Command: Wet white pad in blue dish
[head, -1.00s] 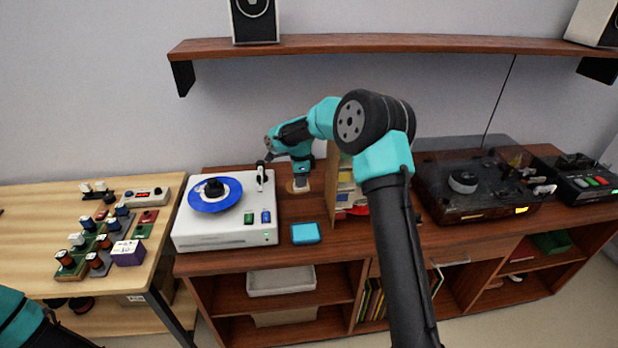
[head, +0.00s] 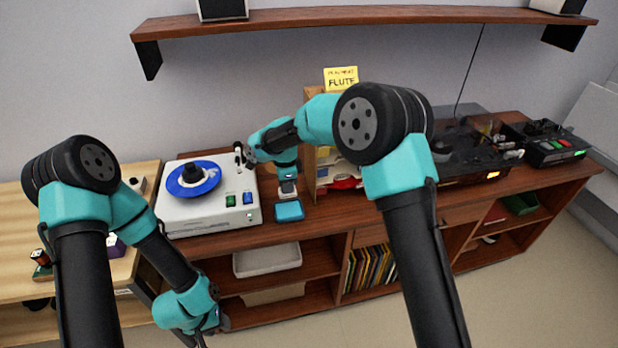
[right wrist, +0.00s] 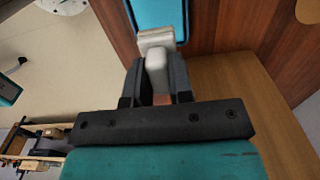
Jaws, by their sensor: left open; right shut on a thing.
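The blue dish (head: 289,211) lies on the brown cabinet top, in front of the wooden box and right of the white record player. My right gripper (head: 287,186) is just behind and above it in the head view. In the right wrist view my right gripper (right wrist: 155,80) is shut on a pale block with a wider whitish end, the white pad (right wrist: 156,45). The pad's end overlaps the edge of the blue dish (right wrist: 155,12) there; whether they touch I cannot tell. My left gripper (head: 203,338) hangs low in front of the cabinet, open, its fingers barely showing.
The white record player (head: 215,205) with a blue disc stands left of the dish. A wooden box (head: 311,150) stands right behind it. A dark turntable (head: 470,155) is further right. The cabinet has open shelves with a white tray (head: 267,260).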

